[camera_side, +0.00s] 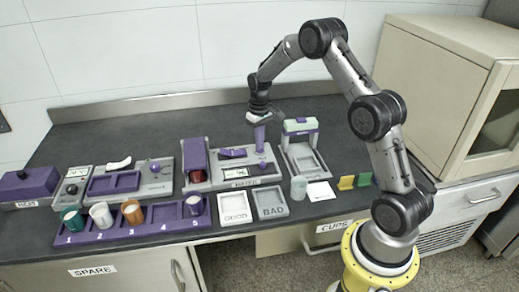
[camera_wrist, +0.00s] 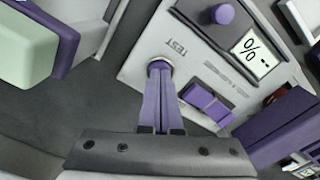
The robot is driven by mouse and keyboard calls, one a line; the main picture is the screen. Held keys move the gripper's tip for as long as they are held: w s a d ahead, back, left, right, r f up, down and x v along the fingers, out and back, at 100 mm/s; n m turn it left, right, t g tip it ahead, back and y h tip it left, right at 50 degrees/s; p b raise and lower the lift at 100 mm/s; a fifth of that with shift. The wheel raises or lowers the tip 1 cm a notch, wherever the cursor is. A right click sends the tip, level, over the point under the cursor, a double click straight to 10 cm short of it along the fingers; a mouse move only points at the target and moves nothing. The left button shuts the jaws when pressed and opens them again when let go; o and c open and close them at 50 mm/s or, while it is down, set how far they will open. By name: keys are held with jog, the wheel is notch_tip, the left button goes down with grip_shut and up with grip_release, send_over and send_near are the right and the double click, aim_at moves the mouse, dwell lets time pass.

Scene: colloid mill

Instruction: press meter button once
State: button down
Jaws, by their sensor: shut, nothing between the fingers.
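The meter is a pale grey box (camera_wrist: 195,62) with a percent display (camera_wrist: 253,55), a purple knob (camera_wrist: 222,14) and the printed word TEST. In the side view my gripper (camera_side: 260,146) points down over the right part of the grey unit in the middle of the bench.
A grey stand with a green-topped purple head (camera_side: 300,125) is close on the right. A purple rack (camera_side: 150,228) with several cups, the GOOD tray (camera_side: 234,221) and the BAD tray (camera_side: 269,216) lie in front. The bench behind is clear.

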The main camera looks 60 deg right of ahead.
dwell(0.5)
notch_tip(320, 180, up, 7)
jog(key=shift+r, duration=0.15)
dwell(0.9)
jog(key=shift+r, duration=1.1)
dwell(4.7)
